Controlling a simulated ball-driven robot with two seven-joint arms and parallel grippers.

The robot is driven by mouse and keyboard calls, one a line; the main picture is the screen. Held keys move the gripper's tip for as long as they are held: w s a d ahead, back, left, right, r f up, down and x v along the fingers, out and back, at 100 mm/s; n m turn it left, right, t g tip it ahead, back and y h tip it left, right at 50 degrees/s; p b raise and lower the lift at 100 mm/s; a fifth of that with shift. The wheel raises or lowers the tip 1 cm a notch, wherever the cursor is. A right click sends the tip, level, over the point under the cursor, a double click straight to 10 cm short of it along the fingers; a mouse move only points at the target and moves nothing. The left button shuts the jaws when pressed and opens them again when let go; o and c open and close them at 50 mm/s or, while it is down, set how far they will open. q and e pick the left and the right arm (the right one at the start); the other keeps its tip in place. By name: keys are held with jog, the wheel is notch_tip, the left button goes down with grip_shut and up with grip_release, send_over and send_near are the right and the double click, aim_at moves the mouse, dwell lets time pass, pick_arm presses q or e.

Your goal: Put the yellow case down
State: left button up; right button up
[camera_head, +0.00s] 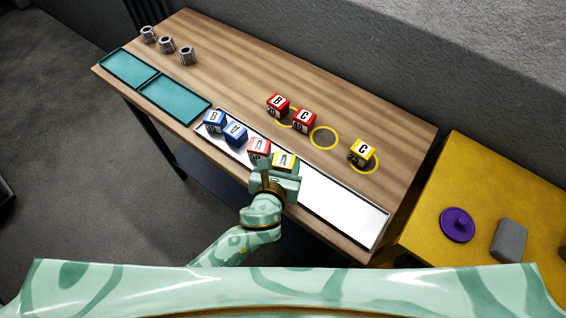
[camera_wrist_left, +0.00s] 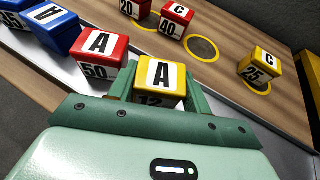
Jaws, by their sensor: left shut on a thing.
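My left gripper (camera_head: 279,176) is shut on a yellow case (camera_head: 284,160) marked A. In the left wrist view the same yellow case (camera_wrist_left: 160,76) sits between the two green fingers of the gripper (camera_wrist_left: 158,94), with a partly hidden 12 on its side. The case is upright over the silver tray (camera_head: 345,207); I cannot tell whether it touches the tray. A red case (camera_head: 259,148) marked A stands close on its left. Another yellow case (camera_head: 362,150), marked C, stands at the right yellow ring (camera_head: 374,168) on the table. My right gripper is not in view.
Two blue cases (camera_head: 215,119) (camera_head: 236,132) stand in the tray's left part; its right part is bare. Two red cases (camera_head: 278,103) (camera_head: 304,119) stand behind, near a free yellow ring (camera_head: 323,138). Teal trays (camera_head: 175,99) and metal parts (camera_head: 167,45) are at the left.

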pick_arm(q)
jog(key=o, duration=0.8)
jog(key=shift+f, duration=0.1)
jog(key=shift+r, duration=0.2)
jog(key=p+v, duration=0.2)
jog(key=v, duration=1)
jog(key=shift+f, duration=0.1)
